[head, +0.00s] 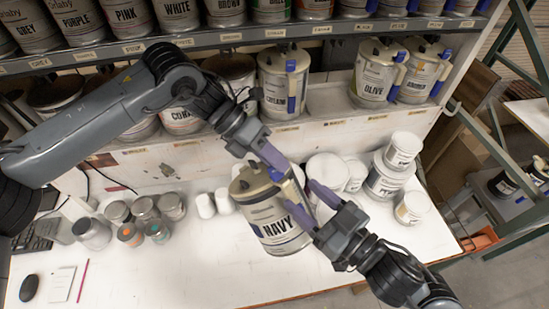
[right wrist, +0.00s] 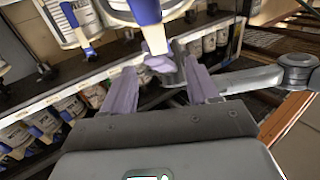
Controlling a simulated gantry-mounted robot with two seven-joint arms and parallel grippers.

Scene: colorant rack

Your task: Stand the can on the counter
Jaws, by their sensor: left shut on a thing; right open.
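The can, labelled NAVY (head: 279,228), is cream with a dark lid and a blue-and-white handle, and leans in the head view. My left gripper (head: 276,164) is shut on it at the top, by the handle. The can hangs over the white counter (head: 190,262); I cannot tell whether its base touches. My right gripper (head: 311,202) is open and empty, just right of the can with its fingers pointing at the handle side. In the right wrist view, the blue-and-white handle (right wrist: 150,25) shows above the open fingers, close to my left gripper.
Paint cans fill the shelves behind, including OLIVE (head: 374,75). Small grey jars (head: 92,233) stand at left, near a black mouse (head: 30,287). The front middle of the counter is clear.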

